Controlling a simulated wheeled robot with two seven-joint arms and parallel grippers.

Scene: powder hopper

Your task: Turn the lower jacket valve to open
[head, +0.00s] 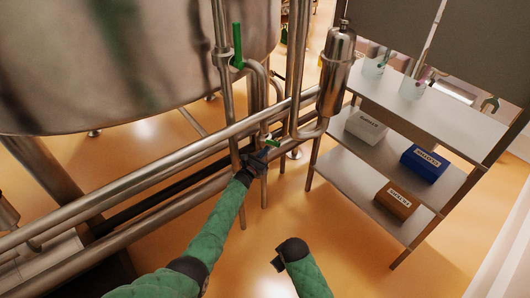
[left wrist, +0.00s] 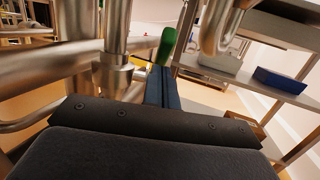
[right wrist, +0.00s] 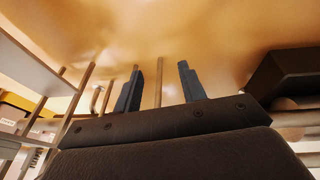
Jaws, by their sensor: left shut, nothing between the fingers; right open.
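The lower jacket valve has a green handle (head: 273,142) that lies roughly level on the pipework. The same green handle shows in the left wrist view (left wrist: 167,44), right at the fingertips. My left gripper (head: 262,154) is at this handle, just below it in the head view. Its fingers (left wrist: 160,75) are together with nothing between them. I cannot tell whether the fingertips touch the handle. My right gripper (head: 277,262) is low over the floor, away from the valve. Its two fingers stand apart and empty in the right wrist view (right wrist: 159,90).
A second green handle (head: 237,45) stands upright on the pipe above. Steel pipes (head: 150,178) run across under a large tank (head: 130,60). A shelf unit (head: 345,175) with labelled boxes, including a blue one (head: 425,163), stands right. The floor between is clear.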

